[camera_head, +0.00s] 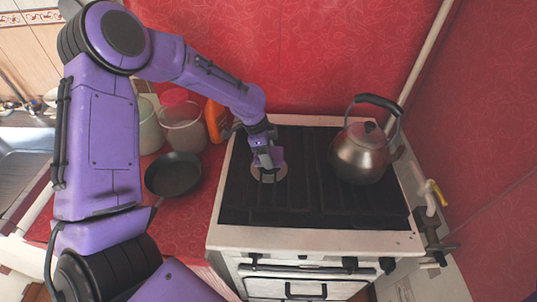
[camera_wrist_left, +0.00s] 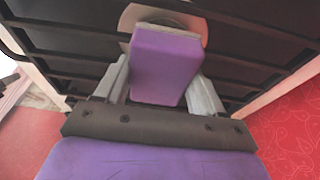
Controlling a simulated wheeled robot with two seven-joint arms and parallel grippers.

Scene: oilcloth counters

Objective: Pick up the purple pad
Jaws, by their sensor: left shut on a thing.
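The purple pad (camera_wrist_left: 165,65) is a block-like piece held between the two grey fingers of my left gripper (camera_wrist_left: 163,90) in the left wrist view. In the head view the left gripper (camera_head: 268,172) is over the left part of the black stove top, shut on the pad (camera_head: 278,156), which is mostly hidden there. A pale round burner disc (camera_head: 257,174) lies just below the gripper. I cannot tell whether the pad still touches the stove. My right gripper is not in view.
A steel kettle (camera_head: 362,155) stands on the right of the stove (camera_head: 318,239). A black frying pan (camera_head: 173,174), clear containers (camera_head: 183,133) and an orange item (camera_head: 214,119) are on the red counter at left. A red wall rises behind. The front middle of the stove top is clear.

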